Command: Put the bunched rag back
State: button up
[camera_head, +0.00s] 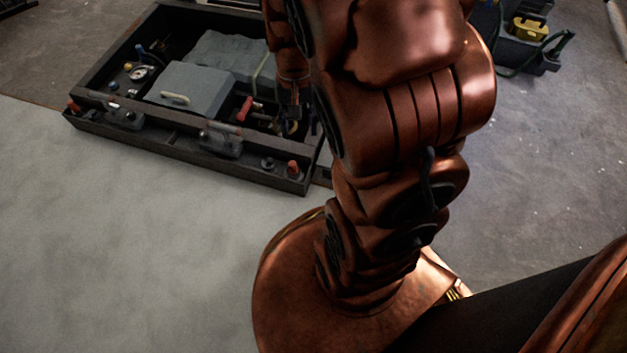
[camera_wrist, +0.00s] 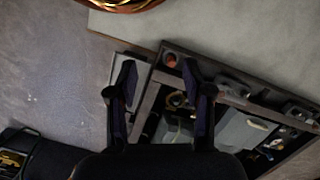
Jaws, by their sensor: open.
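I cannot pick out a bunched rag for certain in either view. A dark open-topped tray (camera_head: 180,148) lies on the floor at upper left, holding grey blocks, gauges and small tools; it also shows in the wrist view (camera_wrist: 146,108). My gripper (camera_wrist: 158,82) is open, its two dark fingers apart with nothing visible held between them. In the wrist view the fingers lie over the tray's corner and near side. In the head view my arm hides the tray's right end, and the gripper shows only as a small dark part (camera_head: 290,108) there.
A grey block with a pale handle (camera_head: 190,88) and a red-handled tool (camera_head: 244,108) sit in the tray. Orange-red knobs (camera_head: 293,167) stand on its rim. A dark bin with a yellow item (camera_head: 530,28) stands at upper right. The pale floor panel (camera_head: 120,230) is clear.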

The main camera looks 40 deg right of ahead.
jog(key=s+a+r+n, duration=0.3)
jog(key=s+a, duration=0.1)
jog(key=s, duration=0.4)
jog(key=s+a+r+n+g+h, duration=0.1)
jog(key=s+a+r+n, duration=0.2)
jog(key=s, duration=0.5)
jog(key=shift+a+r+n+g, duration=0.3)
jog(key=shift+a+r+n, duration=0.15)
jog(key=shift+a, duration=0.3)
jog(key=shift+s, duration=0.1)
